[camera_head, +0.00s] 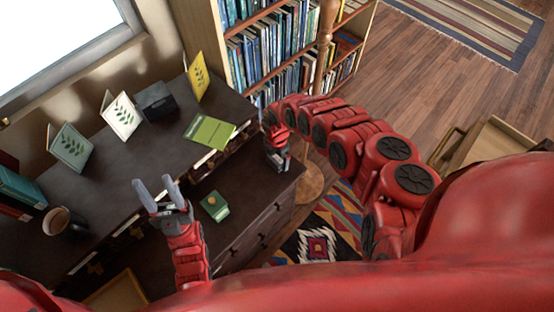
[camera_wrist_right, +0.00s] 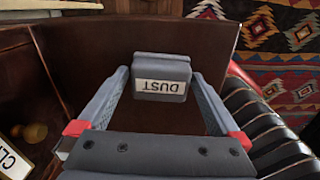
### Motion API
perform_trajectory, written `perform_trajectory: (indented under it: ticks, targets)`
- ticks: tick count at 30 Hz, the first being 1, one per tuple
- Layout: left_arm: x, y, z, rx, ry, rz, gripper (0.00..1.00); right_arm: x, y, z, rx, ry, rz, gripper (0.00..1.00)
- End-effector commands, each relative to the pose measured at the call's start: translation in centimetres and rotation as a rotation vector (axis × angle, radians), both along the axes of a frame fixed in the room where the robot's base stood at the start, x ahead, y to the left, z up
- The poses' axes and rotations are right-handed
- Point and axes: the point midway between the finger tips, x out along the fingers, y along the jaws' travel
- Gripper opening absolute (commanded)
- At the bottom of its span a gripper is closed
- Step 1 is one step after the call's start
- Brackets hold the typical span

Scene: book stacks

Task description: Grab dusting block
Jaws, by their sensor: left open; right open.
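The dusting block (camera_wrist_right: 163,68) is a grey block with a white label reading DUST, seen upside down in the right wrist view. It stands on the dark brown desk surface. My right gripper (camera_wrist_right: 160,80) is open, with its fingertips on either side of the block; I cannot tell whether they touch it. In the head view my right gripper (camera_head: 278,152) points down at the right end of the lower desk top, and the block is hard to tell apart from it. My left gripper (camera_head: 156,184) is open and empty above the desk's left part.
Cards, a green book (camera_head: 210,131), a dark box (camera_head: 156,101) and a mug (camera_head: 64,221) stand on the upper desk level. A bookcase (camera_head: 270,50) rises behind.

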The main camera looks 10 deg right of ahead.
Motion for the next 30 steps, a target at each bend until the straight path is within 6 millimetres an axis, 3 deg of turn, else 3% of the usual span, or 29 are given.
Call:
perform_trajectory:
  ticks: [6,15,18,30]
  targets:
    - [0.01,0.0,-0.02,0.0,0.0,0.0,0.5,-0.03,-0.01,-0.03,0.0,0.001,0.001,0.98]
    - [0.0,0.0,-0.01,0.0,0.0,0.0,0.5,-0.04,0.0,-0.01,0.0,0.001,0.001,0.44]
    - [0.01,0.0,-0.01,0.0,0.0,0.0,0.5,-0.04,0.0,-0.01,0.0,0.001,0.001,0.3]
    - [0.0,0.0,-0.22,0.0,0.0,0.0,0.5,0.04,0.0,0.44,0.0,0.001,0.002,0.3]
